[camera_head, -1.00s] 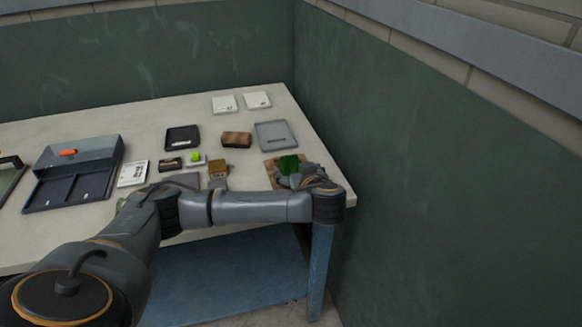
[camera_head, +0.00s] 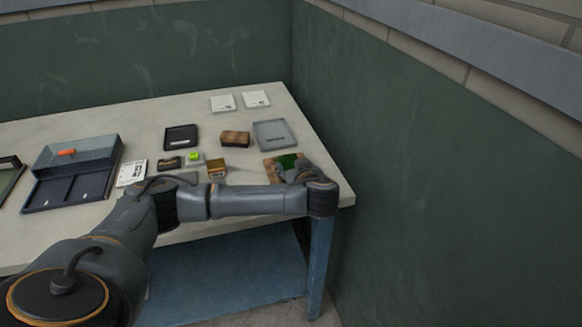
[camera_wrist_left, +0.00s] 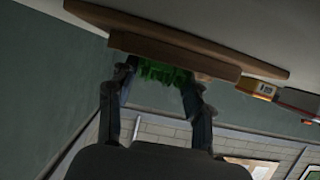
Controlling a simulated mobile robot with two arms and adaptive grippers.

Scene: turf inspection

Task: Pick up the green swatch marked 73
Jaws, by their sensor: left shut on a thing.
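A green, grass-like swatch (camera_head: 288,160) is at the right end of the table, over a brown board (camera_head: 269,167). My left gripper (camera_head: 290,173) reaches it from the near side and partly hides it. In the left wrist view, the picture is tilted and the table is at the top. There the green swatch (camera_wrist_left: 165,74) sits between the two fingers of my left gripper (camera_wrist_left: 158,77), which is shut on it, close against the brown board (camera_wrist_left: 175,54). I cannot read a number on the swatch. My right gripper is not in view.
A grey tray (camera_head: 275,134), a brown block (camera_head: 235,138), a black tray (camera_head: 181,138) and two white squares (camera_head: 256,99) lie farther back. A dark case (camera_head: 70,190) stands at left. The green wall (camera_head: 430,170) is close on the right.

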